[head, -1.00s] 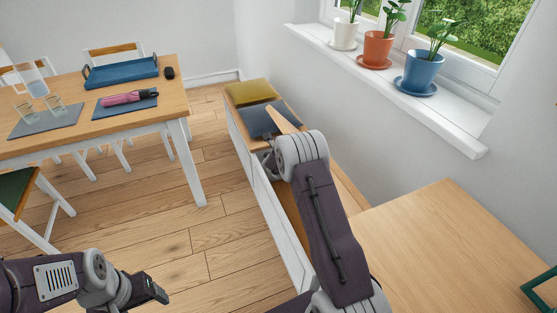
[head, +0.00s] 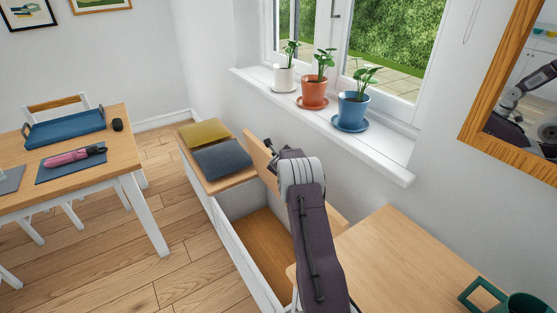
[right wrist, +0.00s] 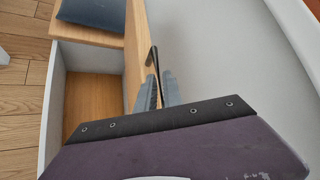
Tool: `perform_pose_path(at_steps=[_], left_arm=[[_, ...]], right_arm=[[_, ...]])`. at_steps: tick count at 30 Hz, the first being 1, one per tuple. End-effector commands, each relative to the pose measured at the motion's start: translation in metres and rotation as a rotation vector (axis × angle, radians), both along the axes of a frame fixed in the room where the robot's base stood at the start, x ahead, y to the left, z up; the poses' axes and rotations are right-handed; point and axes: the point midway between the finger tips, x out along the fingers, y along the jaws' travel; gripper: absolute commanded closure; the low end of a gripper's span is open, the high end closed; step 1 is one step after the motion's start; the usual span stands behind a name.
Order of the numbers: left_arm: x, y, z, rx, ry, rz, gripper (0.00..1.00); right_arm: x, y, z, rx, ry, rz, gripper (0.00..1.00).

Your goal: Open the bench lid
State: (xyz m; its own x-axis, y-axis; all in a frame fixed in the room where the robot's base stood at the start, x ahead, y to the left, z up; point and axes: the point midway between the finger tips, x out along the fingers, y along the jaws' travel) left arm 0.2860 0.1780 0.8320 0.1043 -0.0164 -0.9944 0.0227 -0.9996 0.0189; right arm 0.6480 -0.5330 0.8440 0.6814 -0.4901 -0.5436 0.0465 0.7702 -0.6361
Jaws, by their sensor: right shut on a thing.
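The bench (head: 230,240) is a long white box with a wooden top along the wall under the window. Its hinged wooden lid (head: 259,158) stands raised close to upright near the wall, and the wooden floor of the box shows. In the right wrist view the lid (right wrist: 136,55) is seen nearly edge-on, with a thin dark bar handle (right wrist: 153,58) on it. My right gripper (right wrist: 161,90) is shut on this handle; in the head view my arm partly hides the lid. My left gripper is out of view.
Blue (head: 221,159) and yellow (head: 204,133) cushions lie on the bench's closed far section. The windowsill (head: 385,160) with potted plants juts out above. A wooden table (head: 410,265) is at the lower right, a dining table (head: 115,150) at left. Floor left of the bench is clear.

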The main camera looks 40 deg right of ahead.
Motion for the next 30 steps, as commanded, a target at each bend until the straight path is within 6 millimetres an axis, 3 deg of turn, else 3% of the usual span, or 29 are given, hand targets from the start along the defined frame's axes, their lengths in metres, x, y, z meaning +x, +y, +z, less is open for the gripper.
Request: perform_pose_path(at_steps=[9, 12, 24, 30], left_arm=[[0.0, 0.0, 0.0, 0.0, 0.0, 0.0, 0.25], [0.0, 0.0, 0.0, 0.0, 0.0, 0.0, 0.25], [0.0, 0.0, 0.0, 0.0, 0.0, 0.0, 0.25], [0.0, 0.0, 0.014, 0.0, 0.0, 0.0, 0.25]], right_arm=[[0.0, 0.001, -0.003, 0.004, 0.004, 0.001, 1.0], [0.0, 0.001, -0.003, 0.004, 0.004, 0.002, 0.68], [0.0, 0.002, -0.002, 0.003, 0.003, 0.003, 0.68], [0.002, 0.01, 0.012, 0.004, 0.003, 0.004, 0.68]])
